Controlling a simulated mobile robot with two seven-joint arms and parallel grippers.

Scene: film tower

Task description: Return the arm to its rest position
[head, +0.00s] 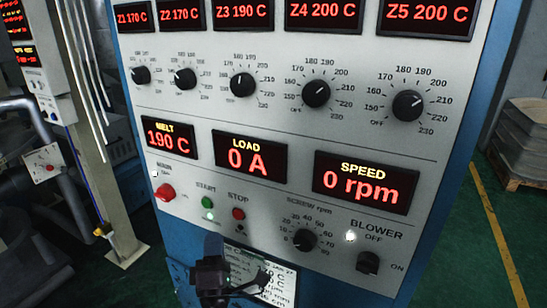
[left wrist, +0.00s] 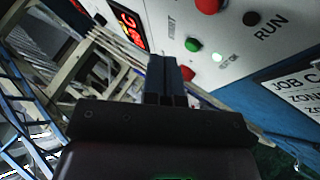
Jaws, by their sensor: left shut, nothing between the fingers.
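My left gripper (head: 213,246) is in front of the lower left part of the control panel (head: 310,135), below the green START button (head: 208,203). It is shut and empty. In the left wrist view its closed fingers (left wrist: 167,72) point up toward the panel, with a green button (left wrist: 193,45) and a red button (left wrist: 208,5) beyond them. The arm hides part of the job card (head: 265,262). I cannot tell the exact gap between the fingertips and the panel. My right gripper is in neither view.
The panel has zone knobs, a red main knob (head: 165,192), a screw rpm knob (head: 305,240) and a blower switch (head: 367,262). The speed display (head: 362,182) reads 0 rpm. A pale post (head: 95,150) stands left.

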